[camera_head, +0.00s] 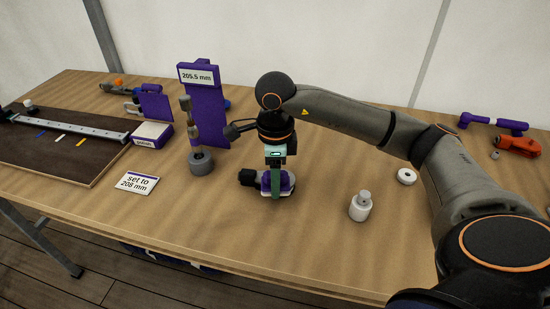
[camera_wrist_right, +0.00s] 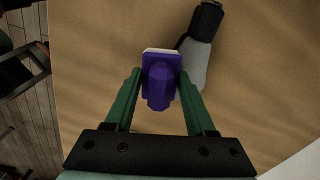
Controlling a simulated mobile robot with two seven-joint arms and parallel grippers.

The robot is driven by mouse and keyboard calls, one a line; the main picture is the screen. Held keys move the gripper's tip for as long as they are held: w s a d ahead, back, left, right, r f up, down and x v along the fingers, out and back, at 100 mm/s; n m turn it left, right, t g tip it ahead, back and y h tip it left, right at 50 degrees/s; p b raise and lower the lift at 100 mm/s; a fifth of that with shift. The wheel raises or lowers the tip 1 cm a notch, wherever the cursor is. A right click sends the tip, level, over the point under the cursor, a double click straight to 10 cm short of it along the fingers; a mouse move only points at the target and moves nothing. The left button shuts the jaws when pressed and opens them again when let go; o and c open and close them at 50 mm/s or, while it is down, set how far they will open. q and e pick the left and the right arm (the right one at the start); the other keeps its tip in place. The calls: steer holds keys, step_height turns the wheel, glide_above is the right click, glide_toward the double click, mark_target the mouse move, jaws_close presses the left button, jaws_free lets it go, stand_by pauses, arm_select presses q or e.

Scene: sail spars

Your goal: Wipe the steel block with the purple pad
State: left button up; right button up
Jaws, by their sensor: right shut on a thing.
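My right gripper (camera_head: 275,180) is shut on the purple pad (camera_wrist_right: 160,84), which sits between the green fingers in the right wrist view; the pad has a pale edge on its far side. In the head view the purple pad (camera_head: 266,181) shows beside the fingers, low over the table. A grey piece with a black end (camera_wrist_right: 197,58) lies right by the pad, partly hidden by it; in the head view its black end (camera_head: 247,177) sticks out left. I cannot tell whether they touch, or whether this piece is the steel block. My left gripper is not in view.
A purple stand (camera_head: 207,115) reading 205.5 mm and a rod on a round grey base (camera_head: 202,163) stand behind left. A pale capped jar (camera_head: 360,207) and a white ring (camera_head: 406,177) are on the right. A "set to 208 mm" card (camera_head: 137,184) lies left. The table front is clear.

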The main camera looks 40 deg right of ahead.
step_height(320, 180, up, 3)
steer(key=shift+f+p, duration=0.1)
steer(key=shift+p, duration=0.5)
steer(key=shift+d+r+p, duration=0.15)
steer(key=shift+r+p, duration=0.35)
steer(key=shift+r, duration=0.25)
steer(key=shift+r+p, duration=1.25)
steer(key=shift+r, duration=0.7)
